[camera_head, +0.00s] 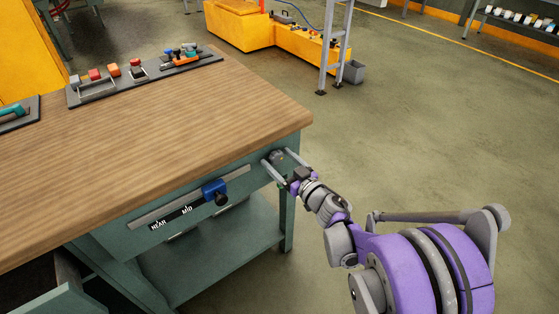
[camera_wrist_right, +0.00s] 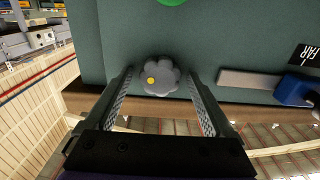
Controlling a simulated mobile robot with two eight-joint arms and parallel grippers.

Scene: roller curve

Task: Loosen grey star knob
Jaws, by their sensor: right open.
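The grey star knob (camera_wrist_right: 160,76) is on the green front of the workbench, near its right corner. It has rounded lobes and a yellow dot on its left side in the right wrist view. In the head view the knob (camera_head: 277,155) is small and partly covered by my gripper. My right gripper (camera_head: 277,164) is open, with one finger on each side of the knob. In the right wrist view the fingers (camera_wrist_right: 160,88) stand apart from the knob, with a gap on both sides. My left gripper is not in view.
A blue slider (camera_head: 215,191) sits on a grey rail marked NEAR and MID, left of the knob. The wooden benchtop (camera_head: 170,125) is mostly bare. A dark panel (camera_head: 150,76) with coloured controls lies at its back. A green patch (camera_wrist_right: 172,1) shows at the wrist view's top.

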